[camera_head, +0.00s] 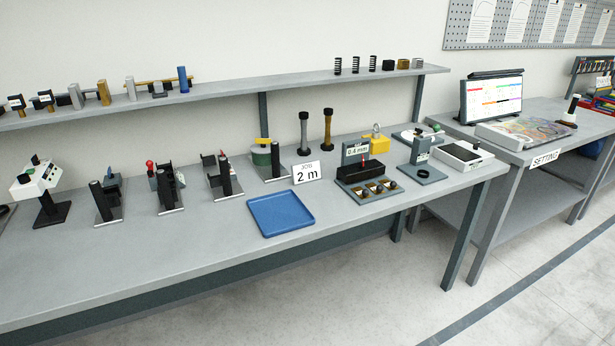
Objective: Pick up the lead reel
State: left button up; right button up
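No label marks a lead reel, and I cannot tell for certain which thing it is. A green and white round thing like a reel (262,157) sits on the bench at a stand with a black post (275,158), with a yellow piece on top; the post partly hides it. Neither of my grippers is in view.
A blue tray (281,213) lies at the bench's front edge, below a "2 m" card (307,172). Several black-post stands (106,201) are to the left. A "0.4 mm" block (355,152) and a white scale-like box (461,155) are to the right. The left front bench is clear.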

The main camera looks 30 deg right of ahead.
aim_at(266, 161)
jog(key=i+l+u, duration=0.1)
jog(key=l, duration=0.5)
jog(key=i+l+u, duration=0.1)
jog(key=l, duration=0.5)
jog(key=i+l+u, duration=0.1)
jog(key=l, duration=0.5)
